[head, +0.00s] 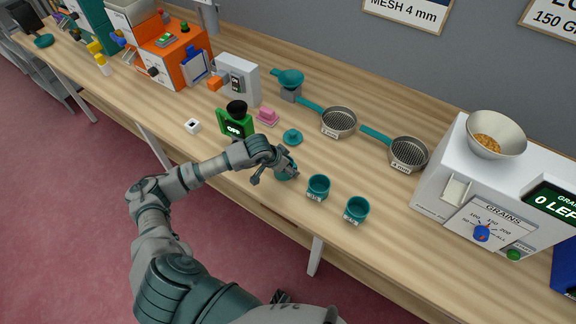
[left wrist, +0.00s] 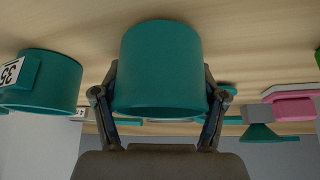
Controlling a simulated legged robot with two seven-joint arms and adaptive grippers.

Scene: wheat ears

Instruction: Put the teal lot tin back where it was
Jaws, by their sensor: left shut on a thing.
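My left gripper (head: 277,174) is shut on a teal tin (head: 287,172), in line with two other teal tins. In the left wrist view the held tin (left wrist: 160,68) sits between the two fingers of my left gripper (left wrist: 160,105). I cannot tell if it touches the bench. To its right in the head view stand an upright teal tin (head: 318,189) and another teal tin (head: 356,210), each with a white label. One labelled tin (left wrist: 42,82) also shows at the left of the wrist view. My right gripper is not in view.
A teal knobbed piece (head: 292,137) lies just behind the held tin. Two sieves (head: 339,122) (head: 408,153) lie further back. A pink block (head: 267,117) and a green stand (head: 236,122) are at the left. A white grain machine (head: 458,190) stands at the right.

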